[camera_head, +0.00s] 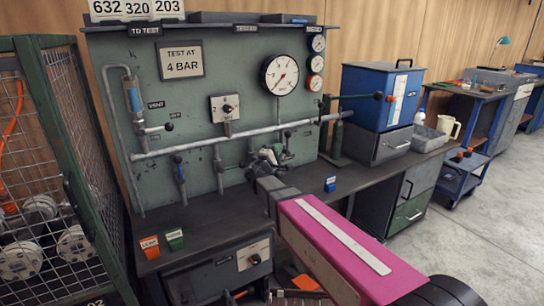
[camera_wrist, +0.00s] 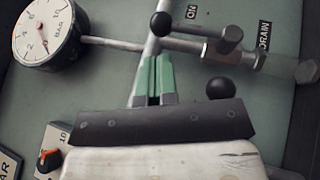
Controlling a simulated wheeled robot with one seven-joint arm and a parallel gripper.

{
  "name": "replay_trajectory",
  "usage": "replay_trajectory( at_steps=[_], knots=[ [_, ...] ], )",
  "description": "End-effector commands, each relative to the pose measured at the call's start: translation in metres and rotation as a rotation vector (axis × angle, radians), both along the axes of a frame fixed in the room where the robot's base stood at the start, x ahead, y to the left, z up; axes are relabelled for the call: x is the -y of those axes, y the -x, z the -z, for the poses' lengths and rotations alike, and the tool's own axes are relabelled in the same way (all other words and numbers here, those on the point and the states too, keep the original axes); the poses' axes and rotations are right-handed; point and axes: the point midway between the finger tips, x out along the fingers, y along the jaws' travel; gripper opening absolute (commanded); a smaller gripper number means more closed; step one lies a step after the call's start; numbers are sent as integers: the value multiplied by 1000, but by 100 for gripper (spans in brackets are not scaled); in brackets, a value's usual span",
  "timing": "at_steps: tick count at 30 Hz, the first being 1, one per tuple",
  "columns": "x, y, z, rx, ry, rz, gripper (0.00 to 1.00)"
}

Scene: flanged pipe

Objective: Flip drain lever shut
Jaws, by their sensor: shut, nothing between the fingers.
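My gripper (camera_wrist: 153,62) has green fingers pressed together with nothing between them, pointing at the test panel. In the head view my gripper (camera_head: 268,153) is at the lower right of the panel, under the large gauge. The DRAIN label (camera_wrist: 264,36) is at the right of the wrist view, beside a metal valve fitting (camera_wrist: 222,56). A black ball knob (camera_wrist: 161,23) shows just beyond the fingertips, and another dark knob (camera_wrist: 232,33) stands by the fitting. A third black ball (camera_wrist: 218,88) is right of the fingers. I cannot tell which belongs to the drain lever, or whether the fingers touch anything.
A large pressure gauge (camera_head: 279,74) hangs above my gripper. A long grey pipe (camera_head: 240,137) crosses the panel. The bench (camera_head: 215,220) holds red, green and blue blocks. A blue cabinet (camera_head: 375,97) stands right; a wire cage (camera_head: 60,170) stands left.

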Motion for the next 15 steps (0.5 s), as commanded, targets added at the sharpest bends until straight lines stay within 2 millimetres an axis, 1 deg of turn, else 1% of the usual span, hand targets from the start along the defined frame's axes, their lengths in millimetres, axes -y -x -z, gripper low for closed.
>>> replay_trajectory(
  at_steps=[1, 6, 10, 15],
  knots=[
    [4, -11, -3, 2, 0, 3, 0],
    [15, -33, -11, 1, 0, 2, 0],
    [21, -43, -15, 0, 0, 0, 0],
    [24, -49, -18, 0, 0, 1, 0]
  ],
)
